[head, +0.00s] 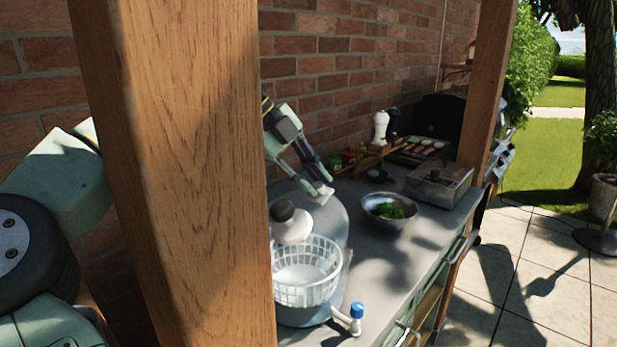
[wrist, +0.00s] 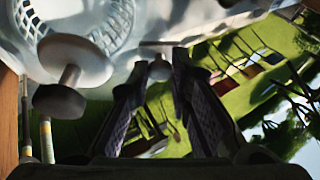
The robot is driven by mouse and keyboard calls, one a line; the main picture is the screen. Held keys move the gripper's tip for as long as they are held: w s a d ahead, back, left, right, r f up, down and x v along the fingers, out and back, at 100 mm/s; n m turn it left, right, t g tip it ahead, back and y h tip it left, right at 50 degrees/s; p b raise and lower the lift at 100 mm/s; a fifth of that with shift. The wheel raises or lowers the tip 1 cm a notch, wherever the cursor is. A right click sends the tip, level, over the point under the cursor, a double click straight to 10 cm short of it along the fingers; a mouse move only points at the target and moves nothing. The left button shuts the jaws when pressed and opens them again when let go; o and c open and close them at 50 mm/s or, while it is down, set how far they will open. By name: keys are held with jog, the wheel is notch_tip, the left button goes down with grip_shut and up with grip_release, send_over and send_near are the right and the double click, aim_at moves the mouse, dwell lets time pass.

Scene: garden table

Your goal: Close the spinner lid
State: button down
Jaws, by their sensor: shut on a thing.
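The salad spinner stands on the counter, with its white slotted basket (head: 305,291) showing. Its pale grey lid (head: 335,226) is tilted up behind the basket, apart from its front rim. A white-and-dark knob (head: 284,211) sticks out from the lid; it also shows at left in the wrist view (wrist: 62,101). My gripper (head: 322,188) is at the lid's upper edge, its fingers closed on a small pale piece there. In the wrist view my gripper (wrist: 160,72) has this piece between its fingertips. The post hides the spinner's left side.
A wooden post (head: 180,170) stands close in front, at left. A brick wall (head: 325,60) runs behind the counter. Bare counter (head: 385,262) lies right of the spinner.

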jog(key=c, duration=1.5)
grip_release()
jog(key=shift+s+d, duration=0.1)
jog(key=shift+o, duration=0.2)
jog(key=shift+r, duration=0.1)
jog(key=v, duration=1.2)
